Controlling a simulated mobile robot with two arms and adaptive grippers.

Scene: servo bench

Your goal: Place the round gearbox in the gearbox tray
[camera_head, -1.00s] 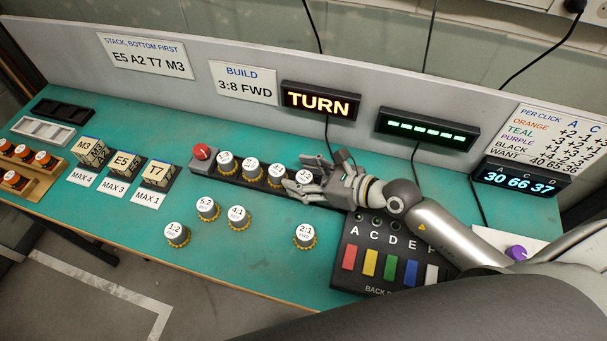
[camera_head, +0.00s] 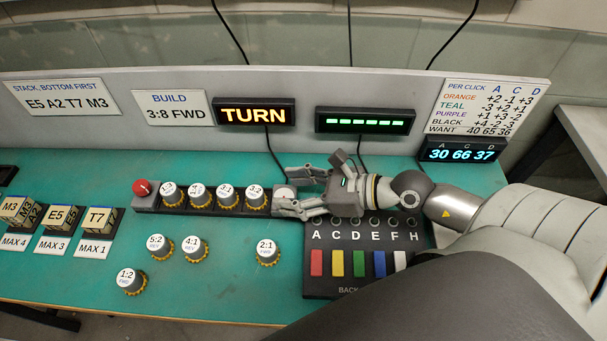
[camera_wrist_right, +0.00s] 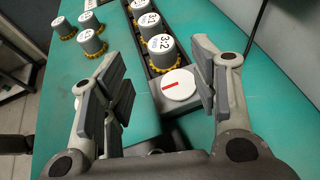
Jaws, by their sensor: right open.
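The gearbox tray (camera_head: 148,209) is a long black strip on the teal bench. Several round gearboxes with white tops and yellow toothed bases stand in it. The rightmost tray gearbox (camera_head: 256,200) is upright and marked 3:2 in the wrist view (camera_wrist_right: 163,50). My right gripper (camera_head: 284,190) is open, with its fingers either side of a white disc with a red line (camera_wrist_right: 178,86) at the tray's right end. Nothing is held. Loose gearboxes stand in front of the tray: 5:2 (camera_head: 160,247), 4:1 (camera_head: 194,249), 1:2 (camera_head: 129,281) and 2:1 (camera_head: 267,251). My left gripper is out of view.
A red button (camera_head: 142,188) sits at the tray's left end. A panel with coloured keys (camera_head: 358,263) lies below my right gripper. Labelled blocks (camera_head: 58,217) stand at left. A sign reads TURN (camera_head: 253,112). Bench space between the loose gearboxes and blocks is clear.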

